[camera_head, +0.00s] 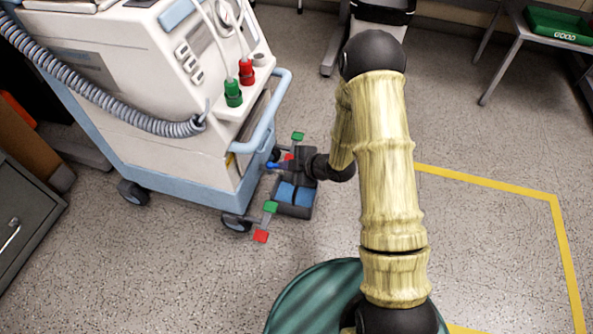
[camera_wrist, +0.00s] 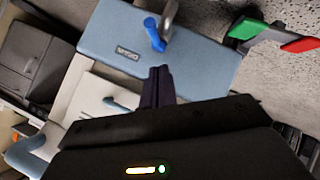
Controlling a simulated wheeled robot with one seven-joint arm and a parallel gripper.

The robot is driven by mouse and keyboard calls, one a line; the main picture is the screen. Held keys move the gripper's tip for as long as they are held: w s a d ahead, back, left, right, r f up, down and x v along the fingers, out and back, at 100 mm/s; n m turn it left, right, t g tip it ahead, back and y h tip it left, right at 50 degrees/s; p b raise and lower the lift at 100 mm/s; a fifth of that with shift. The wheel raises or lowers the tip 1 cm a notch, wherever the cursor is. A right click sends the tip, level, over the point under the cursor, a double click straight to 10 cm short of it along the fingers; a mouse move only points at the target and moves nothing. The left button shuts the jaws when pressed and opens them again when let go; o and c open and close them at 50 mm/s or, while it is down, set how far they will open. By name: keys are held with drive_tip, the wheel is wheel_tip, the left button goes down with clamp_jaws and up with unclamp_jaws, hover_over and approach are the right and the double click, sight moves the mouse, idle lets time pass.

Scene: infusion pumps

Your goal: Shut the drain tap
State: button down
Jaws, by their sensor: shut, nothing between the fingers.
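The drain tap shows in the wrist view as a bright blue lever handle (camera_wrist: 154,35) beside a grey metal part (camera_wrist: 170,14), in front of the light blue base of the cart (camera_wrist: 205,62). In the head view a small bit of blue (camera_head: 272,165) shows low at the cart's near corner, mostly crowded by my gripper. My gripper (camera_wrist: 158,72) has its dark fingers together and empty. Its tips point at the blue handle and appear a short way below it in the wrist view, with a visible gap. In the head view the fingers are too small to make out.
The white wheeled cart (camera_head: 150,90) stands at left, with a coiled grey hose (camera_head: 110,105) and a blue rail. A green and red pedal bar (camera_wrist: 270,33) sits near the tap; another pedal has a green end (camera_head: 270,206). Open floor lies to the right, marked with yellow tape.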

drive_tip(key=w+f+b, duration=0.2)
drive_tip(key=f, duration=0.1)
drive_tip(key=shift+d, duration=0.35)
drive_tip(key=shift+w+d, duration=0.1)
drive_tip(key=shift+w, duration=0.05)
